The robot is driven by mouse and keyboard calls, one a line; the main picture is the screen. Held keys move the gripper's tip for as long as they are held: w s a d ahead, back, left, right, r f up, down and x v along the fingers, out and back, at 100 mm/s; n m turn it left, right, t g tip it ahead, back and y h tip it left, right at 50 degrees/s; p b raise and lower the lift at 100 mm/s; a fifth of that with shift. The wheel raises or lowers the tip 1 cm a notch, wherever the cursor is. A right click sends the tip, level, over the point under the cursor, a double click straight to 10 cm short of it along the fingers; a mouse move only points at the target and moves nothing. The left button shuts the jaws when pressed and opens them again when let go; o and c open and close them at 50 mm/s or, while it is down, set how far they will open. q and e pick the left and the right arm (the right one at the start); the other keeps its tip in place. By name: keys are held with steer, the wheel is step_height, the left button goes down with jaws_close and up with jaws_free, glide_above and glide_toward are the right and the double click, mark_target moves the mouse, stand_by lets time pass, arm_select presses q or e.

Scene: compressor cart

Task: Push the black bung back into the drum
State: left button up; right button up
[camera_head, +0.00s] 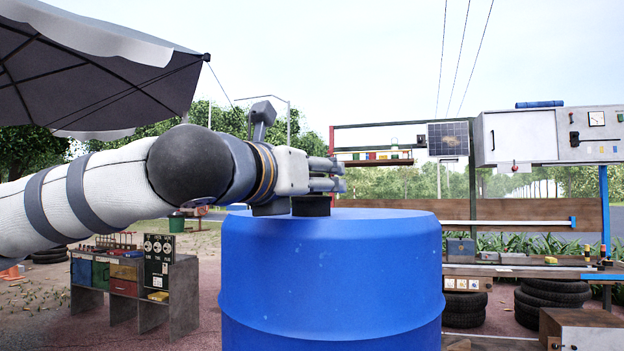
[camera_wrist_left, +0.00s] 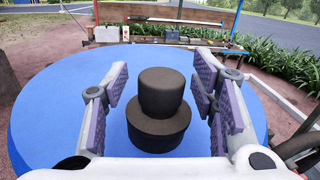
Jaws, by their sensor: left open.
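The blue drum (camera_head: 330,285) stands upright in the middle of the head view, and its flat top (camera_wrist_left: 55,110) fills much of the left wrist view. The black bung (camera_wrist_left: 161,92) is a dark cylinder above a wider dark round base (camera_wrist_left: 158,130) on the drum top. In the head view a dark round piece (camera_head: 311,206) shows under the gripper on the drum. My left gripper (camera_head: 328,175) lies level just above the drum top. Its fingers are open on both sides of the bung, with gaps showing. How deep the bung sits is hidden. My right gripper is not in view.
A workbench (camera_head: 530,272) with small items and stacked tyres (camera_head: 550,297) stands behind right. A grey control cabinet (camera_head: 585,135) is above it. A low tool stand (camera_head: 135,280) is at left under a dark umbrella (camera_head: 90,75). The drum top around the bung is clear.

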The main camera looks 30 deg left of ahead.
arm_select(q)
steer(key=s, duration=1.2)
steer(key=shift+d, duration=0.45)
